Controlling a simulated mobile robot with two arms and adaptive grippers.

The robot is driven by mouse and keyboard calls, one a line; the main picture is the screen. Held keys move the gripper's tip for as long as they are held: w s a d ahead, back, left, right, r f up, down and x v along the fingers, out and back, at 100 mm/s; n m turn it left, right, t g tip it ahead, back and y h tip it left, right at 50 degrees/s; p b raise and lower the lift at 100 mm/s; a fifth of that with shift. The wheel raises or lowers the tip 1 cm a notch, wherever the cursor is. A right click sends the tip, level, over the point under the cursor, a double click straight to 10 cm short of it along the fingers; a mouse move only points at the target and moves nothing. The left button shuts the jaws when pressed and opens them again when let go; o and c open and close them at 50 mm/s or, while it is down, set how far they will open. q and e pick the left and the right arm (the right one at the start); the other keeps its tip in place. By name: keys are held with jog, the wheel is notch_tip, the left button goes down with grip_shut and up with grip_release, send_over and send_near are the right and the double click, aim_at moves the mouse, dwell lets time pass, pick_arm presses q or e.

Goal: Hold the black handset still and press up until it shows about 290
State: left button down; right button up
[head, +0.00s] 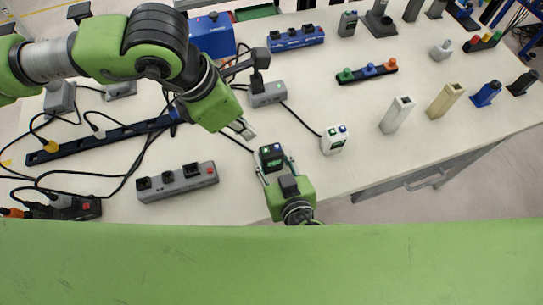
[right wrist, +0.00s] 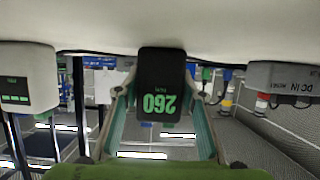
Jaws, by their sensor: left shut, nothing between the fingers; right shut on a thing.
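The black handset (head: 271,153) stands near the table's front edge with two green-lit buttons on its top. In the right wrist view the handset (right wrist: 161,80) shows upside down, and its green display reads 260. My right gripper (head: 275,168) is shut on it, one finger on each side. My left gripper (head: 246,131) is shut and empty, above the table just behind and left of the handset, apart from its buttons. Which button is up cannot be told.
A white handset (head: 334,141) stands close to the right. A grey box (head: 267,94) with a cable lies behind. A grey power strip (head: 177,182) lies to the left, among black cables. The white table (head: 310,180) is bare just right of my right gripper.

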pick_arm(q)
jog(key=r+m+t+h, duration=0.15)
jog(key=m+h, duration=0.25)
jog(key=m, duration=0.4)
send_over(276, 146)
jog(key=s+a, duration=0.1)
jog(key=s, duration=0.2)
jog(key=shift+w+a+m+t+h, duration=0.25)
jog(key=shift+w+a+m+h, duration=0.15)
jog(key=shift+w+a+m, duration=0.5)
jog(key=shift+s+a, duration=0.1)
jog(key=shift+a, duration=0.05)
jog(key=shift+f, duration=4.35)
jog(key=shift+f, duration=0.15)
jog(key=shift+f, duration=0.3)
